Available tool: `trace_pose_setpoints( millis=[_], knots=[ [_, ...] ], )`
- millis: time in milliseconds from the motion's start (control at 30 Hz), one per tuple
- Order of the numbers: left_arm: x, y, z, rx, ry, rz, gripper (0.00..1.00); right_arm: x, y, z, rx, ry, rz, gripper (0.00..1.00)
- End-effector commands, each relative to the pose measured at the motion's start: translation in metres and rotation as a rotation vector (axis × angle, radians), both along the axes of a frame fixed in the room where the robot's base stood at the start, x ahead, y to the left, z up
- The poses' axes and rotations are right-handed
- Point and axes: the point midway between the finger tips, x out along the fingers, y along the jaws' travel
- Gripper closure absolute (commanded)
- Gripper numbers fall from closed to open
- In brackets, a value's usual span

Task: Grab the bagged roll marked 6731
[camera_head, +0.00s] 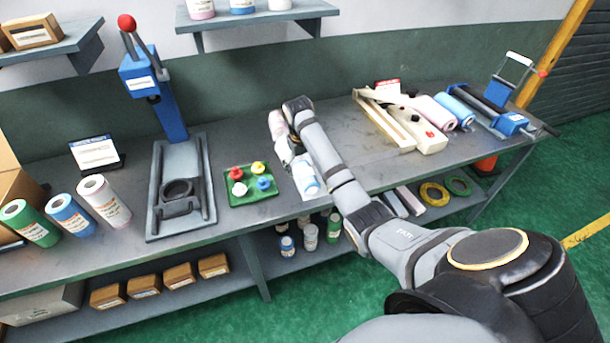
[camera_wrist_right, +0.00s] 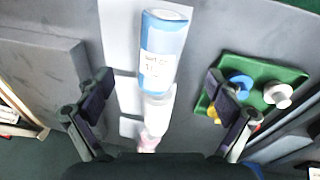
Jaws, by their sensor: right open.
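My right gripper (camera_wrist_right: 160,104) is open, and its fingers stand either side of a row of rolls in the right wrist view. The row has a blue roll (camera_wrist_right: 162,52) with a white label, a white one (camera_wrist_right: 158,108) and a pink one (camera_wrist_right: 149,143). The print is too blurred to read 6731. In the head view the blue roll (camera_head: 306,176) lies near the bench's front, and the pink one (camera_head: 277,124) lies behind. My right arm partly hides the row and gripper. I cannot tell whether the fingers touch anything. My left gripper is out of view.
A green tray (camera_head: 232,190) with coloured knobs sits left of the row. A blue lever press (camera_head: 150,90) stands farther left, beside green, blue and white rolls. A pale wooden frame (camera_head: 366,112) lies to the right. Shelves hang above the bench (camera_head: 225,134).

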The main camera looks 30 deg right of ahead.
Motion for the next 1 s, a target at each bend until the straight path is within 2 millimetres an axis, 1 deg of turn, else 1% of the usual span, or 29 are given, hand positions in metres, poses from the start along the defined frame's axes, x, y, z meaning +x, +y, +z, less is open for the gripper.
trace_pose_setpoints(
  millis=[33, 100, 167, 267, 367, 433, 500, 567, 600, 700, 800, 933, 967, 1000],
  knots=[
    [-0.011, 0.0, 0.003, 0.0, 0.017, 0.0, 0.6, 0.0, -0.001, -0.008, 0.001, 0.005, -0.001, 0.07],
    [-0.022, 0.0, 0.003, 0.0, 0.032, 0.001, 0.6, 0.001, -0.003, -0.02, 0.0, 0.003, 0.0, 0.07],
    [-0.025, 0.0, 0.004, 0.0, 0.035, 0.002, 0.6, 0.002, -0.004, -0.027, 0.0, 0.002, 0.0, 0.07],
    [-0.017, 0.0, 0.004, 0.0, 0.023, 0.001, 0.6, 0.003, -0.005, -0.034, 0.0, 0.001, 0.0, 0.07],
    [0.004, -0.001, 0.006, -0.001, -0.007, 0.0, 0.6, 0.003, -0.005, -0.035, 0.0, 0.0, 0.0, 0.07],
    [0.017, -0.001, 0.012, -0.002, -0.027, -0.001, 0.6, 0.003, -0.007, -0.042, 0.0, 0.004, -0.001, 0.07],
    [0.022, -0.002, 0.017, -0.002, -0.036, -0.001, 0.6, 0.005, -0.009, -0.053, 0.0, 0.004, -0.001, 0.07],
    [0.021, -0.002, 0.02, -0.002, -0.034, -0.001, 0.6, 0.006, -0.011, -0.063, 0.001, 0.005, -0.001, 0.07],
    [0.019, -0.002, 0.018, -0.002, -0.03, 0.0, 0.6, 0.007, -0.012, -0.071, 0.0, 0.003, 0.0, 0.07],
    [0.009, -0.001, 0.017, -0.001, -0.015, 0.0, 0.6, 0.009, -0.014, -0.082, 0.0, 0.001, 0.0, 0.07],
    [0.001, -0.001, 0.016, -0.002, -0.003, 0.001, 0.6, 0.009, -0.014, -0.085, 0.0, -0.001, 0.0, 0.07],
    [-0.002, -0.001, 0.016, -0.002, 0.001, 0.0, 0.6, 0.009, -0.014, -0.085, 0.0, -0.001, 0.0, 0.07],
    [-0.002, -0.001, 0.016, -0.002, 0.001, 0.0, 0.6, 0.009, -0.014, -0.085, 0.0, -0.001, 0.0, 0.1],
    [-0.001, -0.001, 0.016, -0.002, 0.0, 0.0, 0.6, 0.009, -0.014, -0.085, 0.0, -0.001, 0.0, 0.16]
  ],
)
